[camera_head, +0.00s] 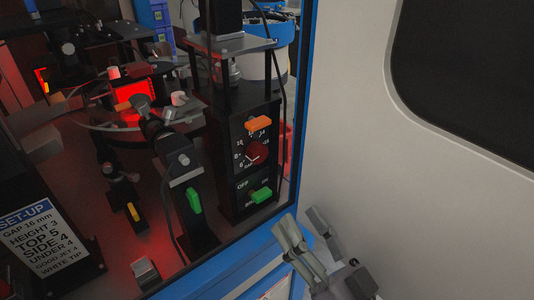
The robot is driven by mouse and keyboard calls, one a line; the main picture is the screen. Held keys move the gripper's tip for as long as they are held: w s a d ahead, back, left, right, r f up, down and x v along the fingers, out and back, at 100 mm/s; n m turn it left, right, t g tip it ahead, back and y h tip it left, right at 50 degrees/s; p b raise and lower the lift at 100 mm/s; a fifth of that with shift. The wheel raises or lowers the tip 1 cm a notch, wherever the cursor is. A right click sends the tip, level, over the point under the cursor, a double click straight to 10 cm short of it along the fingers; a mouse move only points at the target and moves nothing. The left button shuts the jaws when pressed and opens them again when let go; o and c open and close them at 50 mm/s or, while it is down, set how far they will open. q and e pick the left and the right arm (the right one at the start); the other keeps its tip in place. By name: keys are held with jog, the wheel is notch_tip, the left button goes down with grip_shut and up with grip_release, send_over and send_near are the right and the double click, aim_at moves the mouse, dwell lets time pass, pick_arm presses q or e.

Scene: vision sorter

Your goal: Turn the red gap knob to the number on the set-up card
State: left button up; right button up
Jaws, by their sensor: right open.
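The red gap knob (258,152) sits on a black control panel, inside a ring of white numbers. A pale mark on it seems to point to the lower left, near the low numbers; the exact setting is too small to read. The set-up card (38,238) at the lower left reads "GAP 16 mm" near its top. My right gripper (300,226) is open and empty, below and to the right of the knob, apart from the panel. My left gripper is not in view.
An orange handle (258,123) sits just above the knob and a green switch handle (261,195) just below. Another green lever (194,200) stands left of the panel. The blue frame (302,110) and pale wall (350,150) bound the opening on the right.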

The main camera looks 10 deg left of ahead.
aim_at(260, 156)
jog(key=p+x, duration=0.3)
jog(key=x, duration=0.8)
jog(key=shift+w+a+r, duration=0.15)
jog(key=shift+w+a, duration=0.05)
jog(key=shift+w, duration=0.15)
jog(key=shift+w+a+r, duration=0.15)
jog(key=shift+w+a, duration=0.2)
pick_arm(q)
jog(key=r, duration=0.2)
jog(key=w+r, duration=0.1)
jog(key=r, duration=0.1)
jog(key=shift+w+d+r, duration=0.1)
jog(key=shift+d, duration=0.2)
pick_arm(e)
jog(key=shift+c, duration=0.5)
jog(key=c, duration=1)
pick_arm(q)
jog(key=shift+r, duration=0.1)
pick_arm(e)
jog(key=shift+c, duration=0.2)
